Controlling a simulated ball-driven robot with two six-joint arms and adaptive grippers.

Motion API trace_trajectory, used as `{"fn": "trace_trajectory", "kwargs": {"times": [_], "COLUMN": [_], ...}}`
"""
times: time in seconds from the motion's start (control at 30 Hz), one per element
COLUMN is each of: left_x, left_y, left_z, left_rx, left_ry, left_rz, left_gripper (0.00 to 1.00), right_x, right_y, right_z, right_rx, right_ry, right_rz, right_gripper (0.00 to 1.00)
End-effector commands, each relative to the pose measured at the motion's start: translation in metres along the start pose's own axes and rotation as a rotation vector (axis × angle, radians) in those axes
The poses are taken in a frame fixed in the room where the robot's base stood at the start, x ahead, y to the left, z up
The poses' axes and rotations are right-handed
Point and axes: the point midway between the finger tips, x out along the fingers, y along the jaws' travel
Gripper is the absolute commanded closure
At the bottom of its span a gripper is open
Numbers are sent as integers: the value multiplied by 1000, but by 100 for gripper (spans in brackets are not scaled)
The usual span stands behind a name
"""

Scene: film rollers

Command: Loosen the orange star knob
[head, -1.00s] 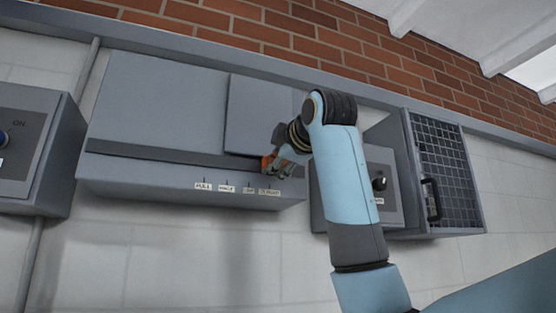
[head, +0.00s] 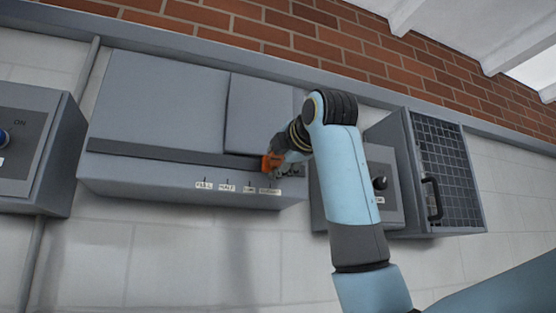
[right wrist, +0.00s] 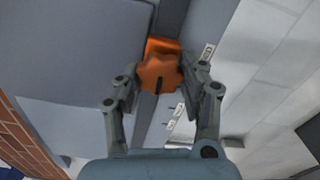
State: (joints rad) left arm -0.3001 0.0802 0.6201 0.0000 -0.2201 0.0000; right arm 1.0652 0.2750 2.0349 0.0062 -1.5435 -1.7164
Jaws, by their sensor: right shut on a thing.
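The orange star knob (right wrist: 159,72) shows in the right wrist view, mounted on an orange block on the dark strip of the grey cabinet. A dark line marks its face. My right gripper (right wrist: 162,80) has a finger on each side of the knob and is shut on it. In the head view the orange knob (head: 270,162) is partly hidden by my right gripper (head: 280,162), near the right end of the strip. My left gripper is not in view.
The cabinet (head: 160,110) has several small labels (head: 227,188) below the strip. A control box (head: 25,150) is at the left. A box with a black knob (head: 380,184) and a mesh-door cabinet (head: 440,160) with a handle stand at the right.

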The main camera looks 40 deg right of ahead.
Motion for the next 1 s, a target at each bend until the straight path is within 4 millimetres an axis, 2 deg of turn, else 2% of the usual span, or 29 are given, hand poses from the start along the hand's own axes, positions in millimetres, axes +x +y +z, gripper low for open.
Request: {"fn": "trace_trajectory", "kwargs": {"times": [0.27,0.3,0.47,0.77,0.87,1.0], "left_x": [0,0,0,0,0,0], "left_y": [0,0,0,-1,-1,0], "left_z": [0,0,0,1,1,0], "left_rx": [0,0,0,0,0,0], "left_ry": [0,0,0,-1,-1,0], "left_rz": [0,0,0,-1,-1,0], "left_gripper": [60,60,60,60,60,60], "right_x": [1,1,0,-1,-10,-37], "right_y": [-2,-2,-2,-1,0,0], "right_z": [-1,-1,-1,0,0,0], "right_rx": [0,0,0,1,0,0], "right_ry": [2,2,1,0,0,0], "right_rz": [-6,-6,-5,-2,0,1], "right_gripper": [90,55,35,34,34,34]}}
